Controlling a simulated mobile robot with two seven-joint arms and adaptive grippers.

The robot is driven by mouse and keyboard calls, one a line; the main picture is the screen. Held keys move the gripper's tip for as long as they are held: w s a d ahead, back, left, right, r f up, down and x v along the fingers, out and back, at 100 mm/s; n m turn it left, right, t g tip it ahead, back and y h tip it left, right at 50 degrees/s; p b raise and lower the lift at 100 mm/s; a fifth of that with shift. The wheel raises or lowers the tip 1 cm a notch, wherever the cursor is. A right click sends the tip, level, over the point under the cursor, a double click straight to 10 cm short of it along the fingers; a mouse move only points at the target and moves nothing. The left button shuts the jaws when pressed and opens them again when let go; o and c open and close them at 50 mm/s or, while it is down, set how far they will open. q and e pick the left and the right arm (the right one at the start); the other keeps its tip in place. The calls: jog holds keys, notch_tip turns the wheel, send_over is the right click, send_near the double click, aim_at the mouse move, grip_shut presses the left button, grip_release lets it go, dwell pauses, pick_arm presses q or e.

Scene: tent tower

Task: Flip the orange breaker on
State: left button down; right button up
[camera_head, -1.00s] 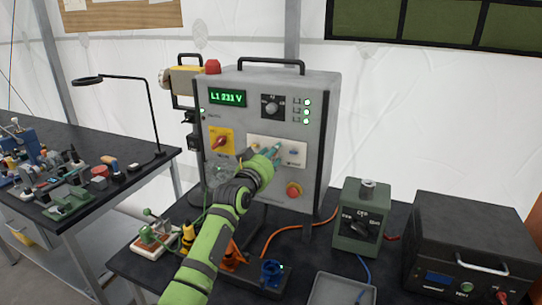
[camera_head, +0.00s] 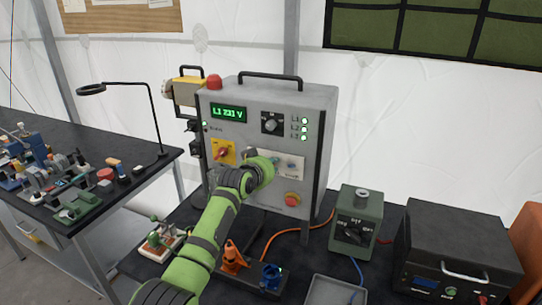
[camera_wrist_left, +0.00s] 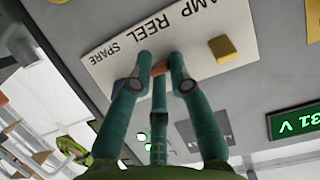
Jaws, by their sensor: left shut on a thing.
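The orange breaker (camera_wrist_left: 159,69) is a small orange toggle on a white plate (camera_wrist_left: 105,62) of the grey control box. In the left wrist view, my left gripper (camera_wrist_left: 160,60) has its teal fingers closed around it, tips close to the plate. The fingers hide most of it, so I cannot tell its position. A yellow breaker (camera_wrist_left: 222,48) is beside it on the same plate, outside the fingers. In the head view, my green left wrist covers much of the white plate (camera_head: 298,163). My right gripper is not in view.
The grey control box (camera_head: 318,125) also carries a red selector on a yellow plate (camera_head: 222,152), a red stop button (camera_head: 292,199) and a green display (camera_head: 228,113). A green box (camera_head: 357,215) and a black case (camera_head: 460,240) stand to the right.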

pick_arm(q)
jog(key=shift+r, duration=0.15)
jog(key=c, duration=1.2)
grip_release()
jog(key=shift+a, duration=0.1)
jog(key=shift+s, duration=0.1)
jog(key=v, duration=1.1)
jog(key=shift+s+r, duration=0.25)
jog(key=shift+a, duration=0.15)
